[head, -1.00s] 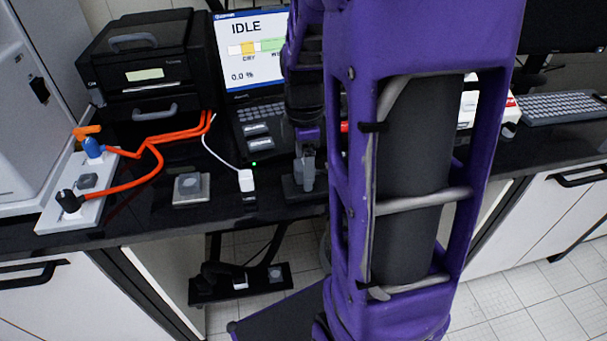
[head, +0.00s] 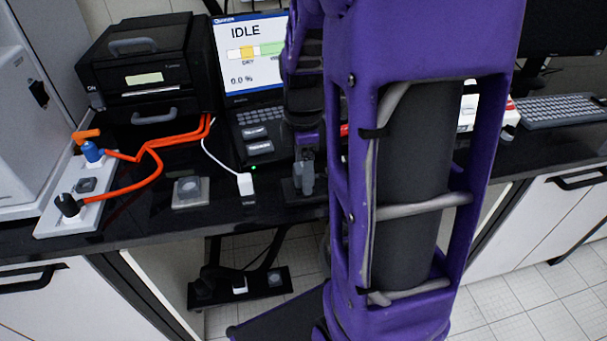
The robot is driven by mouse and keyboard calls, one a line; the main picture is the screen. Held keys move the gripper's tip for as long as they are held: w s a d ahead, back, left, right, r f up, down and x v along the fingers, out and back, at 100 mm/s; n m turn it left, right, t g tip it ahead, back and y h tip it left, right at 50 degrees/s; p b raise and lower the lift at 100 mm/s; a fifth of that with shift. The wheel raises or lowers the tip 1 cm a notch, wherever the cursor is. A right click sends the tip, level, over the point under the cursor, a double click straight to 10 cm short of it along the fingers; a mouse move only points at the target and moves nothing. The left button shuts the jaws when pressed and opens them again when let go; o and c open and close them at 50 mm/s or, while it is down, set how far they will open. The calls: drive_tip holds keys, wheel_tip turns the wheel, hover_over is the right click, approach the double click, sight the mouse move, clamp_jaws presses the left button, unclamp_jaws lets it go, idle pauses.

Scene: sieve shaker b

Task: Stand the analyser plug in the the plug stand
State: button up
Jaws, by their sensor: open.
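A white plug (head: 245,184) on a thin white cable is on the black bench, left of my gripper; I take it for the analyser plug. My gripper (head: 302,182) points down in front of the laptop, its grey fingers open low over a dark block (head: 288,188) on the bench. This block may be the plug stand, but it is largely hidden by the fingers and my arm. I cannot tell whether anything stands in it or whether the fingers touch it.
A laptop (head: 252,55) showing IDLE stands behind. A black device (head: 140,70) with orange cables (head: 150,150) is at the back left. The cables reach a white board (head: 60,222) with blue and black connectors. A small square pad (head: 190,192) lies between. My arm hides the right-middle bench.

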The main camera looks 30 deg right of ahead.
drive_tip(key=shift+c, duration=0.2)
clamp_jaws()
drive_tip(key=shift+r, duration=0.1)
drive_tip(key=shift+r+p, duration=2.35)
drive_tip(key=shift+r, duration=0.6)
drive_tip(key=shift+r, duration=1.45)
